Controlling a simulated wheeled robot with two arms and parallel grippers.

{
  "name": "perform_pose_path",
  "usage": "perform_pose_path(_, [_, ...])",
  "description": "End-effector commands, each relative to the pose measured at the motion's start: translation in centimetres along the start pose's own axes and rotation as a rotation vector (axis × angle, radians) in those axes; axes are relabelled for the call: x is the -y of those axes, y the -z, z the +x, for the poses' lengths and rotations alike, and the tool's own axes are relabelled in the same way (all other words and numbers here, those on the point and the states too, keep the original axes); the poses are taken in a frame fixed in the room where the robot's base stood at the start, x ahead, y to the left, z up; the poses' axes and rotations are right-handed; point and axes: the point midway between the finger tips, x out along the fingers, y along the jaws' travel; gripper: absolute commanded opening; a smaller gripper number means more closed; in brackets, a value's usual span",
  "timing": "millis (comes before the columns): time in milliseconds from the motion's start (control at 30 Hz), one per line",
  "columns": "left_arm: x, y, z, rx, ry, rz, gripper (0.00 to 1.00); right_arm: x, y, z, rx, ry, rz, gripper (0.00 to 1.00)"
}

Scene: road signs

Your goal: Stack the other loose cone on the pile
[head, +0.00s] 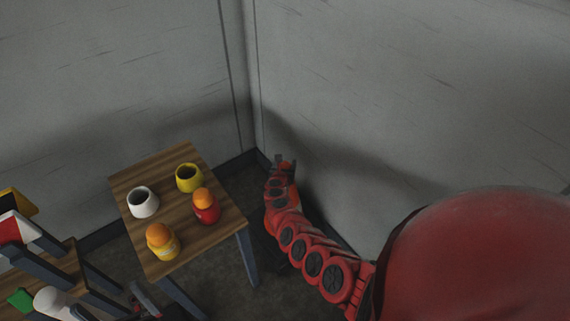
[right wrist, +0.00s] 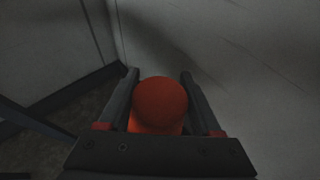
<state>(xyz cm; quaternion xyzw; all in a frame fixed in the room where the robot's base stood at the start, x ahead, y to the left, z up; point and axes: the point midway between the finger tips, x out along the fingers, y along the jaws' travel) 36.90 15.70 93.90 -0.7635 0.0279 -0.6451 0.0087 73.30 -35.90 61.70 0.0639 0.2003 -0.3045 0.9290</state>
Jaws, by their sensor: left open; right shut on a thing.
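My right gripper (head: 284,161) is held out in front of the room corner, to the right of the small wooden table. In the right wrist view, its two fingers (right wrist: 160,82) are shut on an orange-red piece with a rounded end (right wrist: 160,103), apparently the cone. Its lower part is hidden by the gripper body. My left gripper (head: 145,299) is partly in view at the bottom, below the table; it is open and looks empty. No pile of cones can be made out in either view.
The wooden table (head: 158,183) bears a white cup (head: 143,203), a yellow cup (head: 189,179), a red cup (head: 207,213) and a yellow cup (head: 164,246), the last two with orange tops. Another table with signs (head: 12,228) stands at left. Grey walls meet behind.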

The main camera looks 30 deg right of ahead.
Motion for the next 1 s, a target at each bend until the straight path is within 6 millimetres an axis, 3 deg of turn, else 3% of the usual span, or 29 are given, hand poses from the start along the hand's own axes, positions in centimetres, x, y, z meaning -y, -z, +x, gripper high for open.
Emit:
perform_pose_path(500, [-0.2,-0.8,-4.6,0.000,0.000,0.000,1.00,0.0,3.8,1.9,0.005,0.001,0.001,0.00])
perform_pose_path(1000, [-0.3,-1.0,-6.0,0.000,0.000,0.000,1.00,0.0,5.0,2.4,0.004,0.001,0.000,0.00])
